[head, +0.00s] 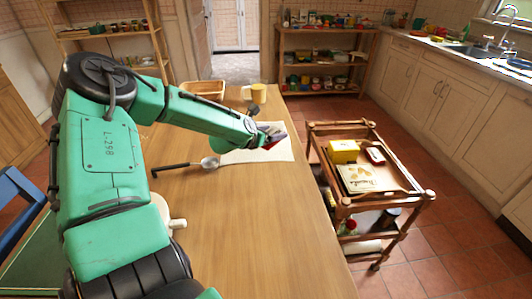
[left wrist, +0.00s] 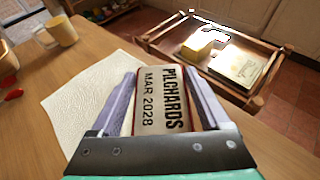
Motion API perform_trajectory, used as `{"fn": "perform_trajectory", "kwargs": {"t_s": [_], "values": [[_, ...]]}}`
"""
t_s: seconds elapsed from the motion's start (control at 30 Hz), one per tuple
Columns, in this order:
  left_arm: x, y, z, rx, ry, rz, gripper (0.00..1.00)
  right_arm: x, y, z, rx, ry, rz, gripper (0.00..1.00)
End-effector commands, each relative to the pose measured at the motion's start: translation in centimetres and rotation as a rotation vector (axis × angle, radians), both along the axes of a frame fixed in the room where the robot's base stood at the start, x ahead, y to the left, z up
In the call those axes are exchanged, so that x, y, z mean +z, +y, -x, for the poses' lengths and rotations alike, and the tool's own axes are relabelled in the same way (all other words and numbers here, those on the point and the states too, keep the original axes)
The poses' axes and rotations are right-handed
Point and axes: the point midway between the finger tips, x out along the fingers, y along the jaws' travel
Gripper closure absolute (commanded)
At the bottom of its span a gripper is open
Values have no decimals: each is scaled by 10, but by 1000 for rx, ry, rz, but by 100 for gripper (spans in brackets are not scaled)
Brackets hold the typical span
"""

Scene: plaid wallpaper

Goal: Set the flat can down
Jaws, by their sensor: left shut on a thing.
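The flat can (left wrist: 162,100) shows in the left wrist view with a white label reading PILCHARDS and MAR 2028 and a dark red edge. My left gripper (left wrist: 163,95) is shut on it, one finger on each side. In the head view the left gripper (head: 274,138) holds the can above the white paper sheet (head: 240,153), over the wooden table (head: 250,210); the can is mostly hidden there, with only a red edge showing. I cannot tell the exact gap between can and table. My right gripper is not in view.
A yellow mug (head: 259,93) and a basket (head: 203,89) stand at the table's far end. A ladle (head: 209,162) lies left of the sheet. A wooden trolley (head: 330,160) to the right carries a yellow box (head: 343,151), a red-and-white item (head: 376,155) and a cream book-like item (head: 357,179).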

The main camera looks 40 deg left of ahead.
Motion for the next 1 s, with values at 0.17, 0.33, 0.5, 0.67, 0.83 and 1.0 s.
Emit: {"fn": "perform_trajectory", "kwargs": {"t_s": [0.17,0.33,0.5,0.67,0.83,1.0], "values": [[-64,0,0,2,0,3,85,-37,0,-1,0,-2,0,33],[-85,0,0,0,-1,0,85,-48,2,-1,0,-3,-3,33],[-119,0,0,0,0,1,85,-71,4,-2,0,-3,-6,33],[-116,0,0,-1,0,-2,85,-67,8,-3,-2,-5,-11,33],[-120,0,0,-1,0,-2,85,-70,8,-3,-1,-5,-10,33],[-119,0,1,0,1,-1,0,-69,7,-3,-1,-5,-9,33]]}}
